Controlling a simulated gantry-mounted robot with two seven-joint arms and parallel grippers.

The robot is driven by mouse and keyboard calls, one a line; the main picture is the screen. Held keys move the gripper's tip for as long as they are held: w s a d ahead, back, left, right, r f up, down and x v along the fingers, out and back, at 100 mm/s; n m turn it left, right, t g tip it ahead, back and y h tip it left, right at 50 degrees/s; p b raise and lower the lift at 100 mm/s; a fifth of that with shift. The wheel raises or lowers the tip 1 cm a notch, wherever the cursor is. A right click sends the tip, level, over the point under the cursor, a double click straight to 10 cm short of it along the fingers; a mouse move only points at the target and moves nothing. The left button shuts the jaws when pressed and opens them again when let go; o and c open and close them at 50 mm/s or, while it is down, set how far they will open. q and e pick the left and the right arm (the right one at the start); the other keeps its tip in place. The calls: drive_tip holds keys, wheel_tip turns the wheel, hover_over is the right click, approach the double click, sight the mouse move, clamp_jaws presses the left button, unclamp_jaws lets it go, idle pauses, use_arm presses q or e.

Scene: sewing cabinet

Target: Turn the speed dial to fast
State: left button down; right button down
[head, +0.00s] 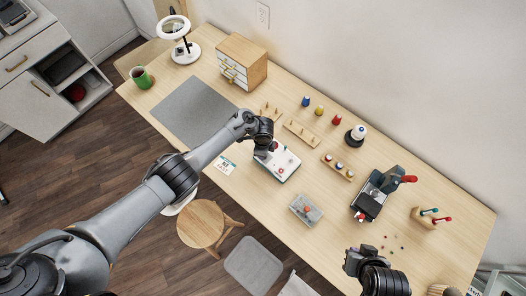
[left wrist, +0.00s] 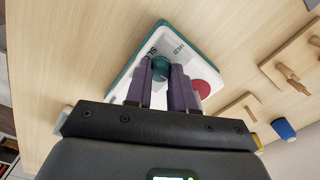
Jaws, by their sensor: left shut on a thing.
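The speed dial panel (head: 286,166) is a white box on the table, seen in the head view below and beside my left gripper (head: 262,151). In the left wrist view the white panel (left wrist: 125,75) has a teal edge, with lettering "MED" and part of another word. My left gripper (left wrist: 161,78) is shut on the teal dial knob (left wrist: 160,63), one purple finger on each side. A red button (left wrist: 202,88) sits to the right of the fingers. Which way the dial points is hidden. My right gripper (head: 353,262) is at the table's front edge, its jaw opening unclear.
A printed card (head: 224,165) lies left of the panel. Wooden peg racks (head: 301,134) and spools stand behind it. A clear box (head: 306,210) is to its front right, and a dark machine with a red handle (head: 375,193) is farther right. A grey mat (head: 190,107) lies at left.

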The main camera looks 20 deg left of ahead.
use_arm(q)
drive_tip(key=c, duration=1)
unclamp_jaws()
drive_tip(key=shift+o, duration=0.2)
wheel_tip(320, 180, up, 11)
drive_tip(key=p, duration=0.4)
drive_tip(key=shift+s+f, duration=0.1)
drive_tip(key=shift+f, duration=0.1)
